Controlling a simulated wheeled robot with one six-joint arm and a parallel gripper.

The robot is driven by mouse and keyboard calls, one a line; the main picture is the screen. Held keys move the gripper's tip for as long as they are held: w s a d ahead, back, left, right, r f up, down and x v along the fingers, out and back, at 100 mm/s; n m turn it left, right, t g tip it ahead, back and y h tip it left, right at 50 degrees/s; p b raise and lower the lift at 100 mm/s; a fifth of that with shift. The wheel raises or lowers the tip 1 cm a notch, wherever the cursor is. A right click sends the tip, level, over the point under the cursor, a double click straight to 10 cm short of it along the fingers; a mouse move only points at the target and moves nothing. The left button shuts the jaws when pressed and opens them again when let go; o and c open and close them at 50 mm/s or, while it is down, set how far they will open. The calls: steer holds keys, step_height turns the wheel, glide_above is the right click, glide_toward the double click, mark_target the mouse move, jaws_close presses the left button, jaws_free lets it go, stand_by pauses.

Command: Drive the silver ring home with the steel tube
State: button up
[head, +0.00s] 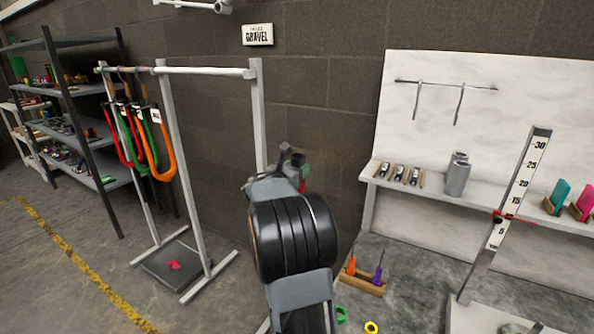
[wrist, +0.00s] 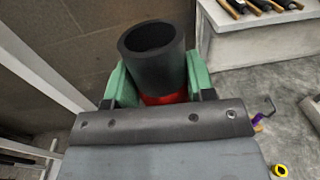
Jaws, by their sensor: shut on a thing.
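My gripper (wrist: 162,82) has green fingers, shut on the sides of a dark, hollow tube (wrist: 163,73) with a red band low on it. The tube's open end faces up in the wrist view. In the head view my gripper (head: 298,166) is mostly hidden behind my arm, in front of the brick wall. Two grey metal-looking tubes (head: 457,177) stand upright on the white shelf at the right, one partly behind the other. I cannot tell which tube is the task's steel tube. I cannot make out a silver ring for certain.
A rack (head: 205,70) with hanging coloured forks stands left of my arm. A numbered post (head: 517,190) rises at the right. A wooden block (head: 362,284) with tools, a green ring (head: 342,314) and a yellow ring (head: 371,327) lie low, right of my arm.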

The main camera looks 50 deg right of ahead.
step_height(320, 180, up, 6)
steer(key=p, duration=0.4)
steer(key=shift+r, duration=0.25)
stand_by(0.4)
steer(key=shift+r, duration=0.1)
stand_by(0.3)
step_height(320, 180, up, 7)
steer(key=p, duration=0.5)
steer(key=shift+p, duration=0.35)
stand_by(0.3)
stand_by(0.4)
steer(key=shift+r+p, duration=1.6)
steer(key=shift+r, duration=0.45)
steer(key=shift+a, duration=0.1)
steer(key=s+a+b, duration=0.1)
steer(key=s+a, duration=0.1)
steer(key=a, duration=0.5)
steer(key=shift+a+b, duration=0.3)
steer(key=shift+b, duration=0.05)
stand_by(0.6)
